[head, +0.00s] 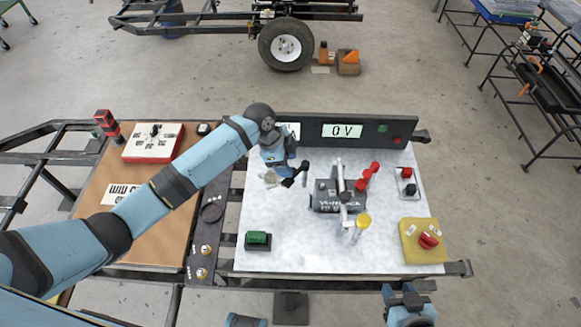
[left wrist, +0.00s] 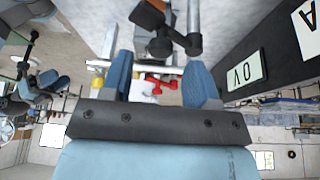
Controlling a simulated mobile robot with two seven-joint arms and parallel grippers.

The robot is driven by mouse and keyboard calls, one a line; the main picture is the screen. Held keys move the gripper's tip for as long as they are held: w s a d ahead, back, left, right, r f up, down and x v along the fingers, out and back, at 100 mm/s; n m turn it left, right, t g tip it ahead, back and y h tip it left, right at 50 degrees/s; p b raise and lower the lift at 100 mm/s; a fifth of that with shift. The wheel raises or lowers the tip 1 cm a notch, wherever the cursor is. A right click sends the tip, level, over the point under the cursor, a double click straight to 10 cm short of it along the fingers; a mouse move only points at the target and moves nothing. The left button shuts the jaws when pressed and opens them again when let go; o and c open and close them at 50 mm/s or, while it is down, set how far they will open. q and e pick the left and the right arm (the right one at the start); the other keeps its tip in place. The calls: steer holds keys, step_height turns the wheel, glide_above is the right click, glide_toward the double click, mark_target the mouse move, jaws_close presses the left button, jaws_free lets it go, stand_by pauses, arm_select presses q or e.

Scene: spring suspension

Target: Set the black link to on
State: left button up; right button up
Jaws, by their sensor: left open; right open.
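The black link (head: 297,176) is a short dark bar with knob-like ends on the white board, left of the grey box. It also shows in the left wrist view (left wrist: 172,28), just past the fingertips and apparently tilted. My left gripper (head: 284,172) is open beside the black link. In the left wrist view its two blue fingers (left wrist: 160,62) stand apart with the link ahead of them; whether they touch it I cannot tell. My right gripper (head: 405,290) is open and empty at the bottom edge, off the board.
A grey box (head: 325,196) with a red link (head: 368,177) and a yellow-capped post (head: 363,221) stands mid-board. A panel (head: 400,128) reading 0 V runs behind. A green switch (head: 258,239), red knob on a yellow block (head: 428,241) and red-black button plate (head: 408,181) sit around.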

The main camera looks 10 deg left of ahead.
mark_target(296, 173)
arm_select(q)
steer(key=shift+x, duration=1.4)
steer(key=shift+c, duration=0.5)
